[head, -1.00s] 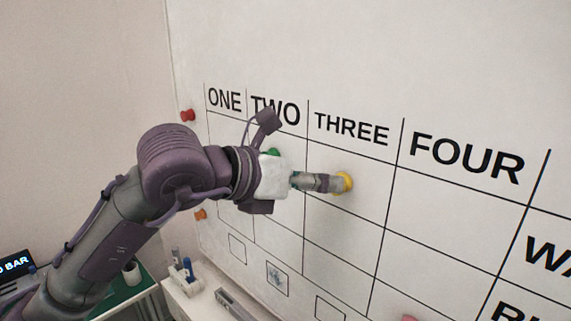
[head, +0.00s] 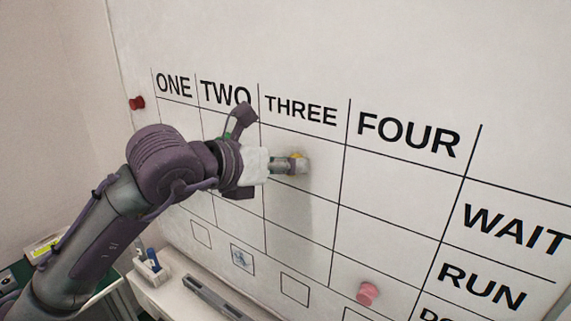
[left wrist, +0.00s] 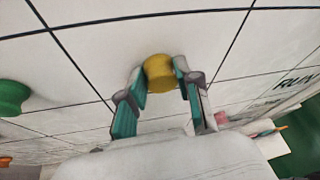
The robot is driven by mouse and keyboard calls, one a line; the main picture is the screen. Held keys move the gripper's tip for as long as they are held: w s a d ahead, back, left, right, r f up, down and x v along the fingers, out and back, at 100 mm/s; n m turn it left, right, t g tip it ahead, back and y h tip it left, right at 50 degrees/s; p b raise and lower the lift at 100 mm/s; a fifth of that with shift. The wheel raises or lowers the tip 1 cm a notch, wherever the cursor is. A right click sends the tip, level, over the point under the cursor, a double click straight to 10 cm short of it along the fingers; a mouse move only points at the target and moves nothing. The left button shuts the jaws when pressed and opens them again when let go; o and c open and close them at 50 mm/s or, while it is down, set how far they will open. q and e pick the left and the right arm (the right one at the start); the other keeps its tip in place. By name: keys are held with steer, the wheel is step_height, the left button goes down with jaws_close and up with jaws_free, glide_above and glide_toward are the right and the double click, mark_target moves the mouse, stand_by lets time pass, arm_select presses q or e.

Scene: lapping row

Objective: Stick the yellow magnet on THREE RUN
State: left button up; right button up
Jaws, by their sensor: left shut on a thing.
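The yellow magnet (left wrist: 159,72) is between the fingertips of my left gripper (left wrist: 163,78), which is shut on it. In the head view only a bit of the yellow magnet (head: 297,156) shows; my left gripper (head: 299,165) hides most of it. It appears in front of the whiteboard (head: 310,55), over the THREE column (head: 300,110) in the top row, level with WAIT (head: 515,230). RUN (head: 482,287) is the row below. I cannot tell whether the magnet touches the board. My right gripper is not in view.
A green magnet (left wrist: 12,97) sits left of the gripper in the left wrist view. A red magnet (head: 137,103) is near the board's left edge, a pink one (head: 367,293) low on the board. A ledge with a grey bar (head: 212,296) runs below. The upper board is clear.

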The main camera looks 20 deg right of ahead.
arm_select(q)
jaws_close()
steer(key=shift+a, duration=0.1)
steer(key=shift+s, duration=0.1)
steer(key=shift+s+a+b, duration=0.75)
steer(key=shift+a, duration=0.3)
steer(key=shift+a, duration=0.1)
steer(key=shift+s, duration=0.1)
